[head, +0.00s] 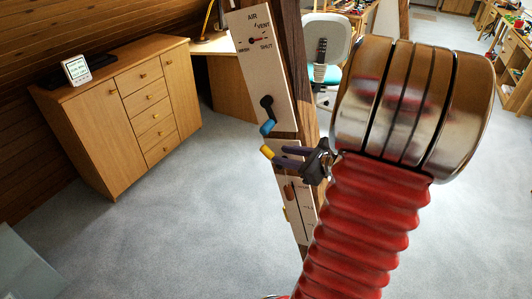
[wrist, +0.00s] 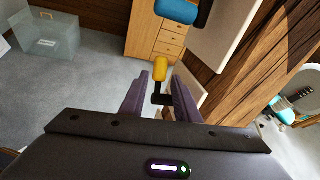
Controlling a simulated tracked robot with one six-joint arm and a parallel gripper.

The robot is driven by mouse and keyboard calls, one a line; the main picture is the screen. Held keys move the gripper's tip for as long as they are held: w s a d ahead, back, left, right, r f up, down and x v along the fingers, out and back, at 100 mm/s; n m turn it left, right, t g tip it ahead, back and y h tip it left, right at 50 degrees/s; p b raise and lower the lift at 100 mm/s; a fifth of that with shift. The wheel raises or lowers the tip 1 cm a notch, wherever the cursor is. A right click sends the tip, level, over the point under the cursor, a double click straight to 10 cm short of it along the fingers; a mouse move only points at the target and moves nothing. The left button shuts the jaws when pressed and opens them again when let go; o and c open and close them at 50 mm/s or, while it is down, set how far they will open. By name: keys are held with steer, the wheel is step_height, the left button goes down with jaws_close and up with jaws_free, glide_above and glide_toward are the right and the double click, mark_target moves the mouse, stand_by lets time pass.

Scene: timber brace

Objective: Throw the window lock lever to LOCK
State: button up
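A yellow-tipped lever (head: 266,152) is at the middle panel on the wooden post; its label cannot be read. My gripper (head: 281,155) is at this lever, with its purple fingers pointing left. In the wrist view my gripper (wrist: 160,78) is open, with one finger on each side of the lever. The yellow grip (wrist: 161,68) and its dark stem show between the fingers, with a visible gap to both. Whether the lever stands at LOCK cannot be told, as my gripper hides much of the middle panel.
Above is the AIR panel (head: 262,60) with a blue-handled lever (head: 267,127), also close ahead in the wrist view (wrist: 176,11). Below is a panel with a brown handle (head: 289,192). The wooden post (head: 291,45) stands behind them. A drawer cabinet (head: 125,105) stands left; the carpet between is clear.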

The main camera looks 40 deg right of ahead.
mark_target(270, 153)
steer(key=x, duration=0.8)
steer(key=shift+w, duration=0.15)
jaws_close()
stand_by(0.3)
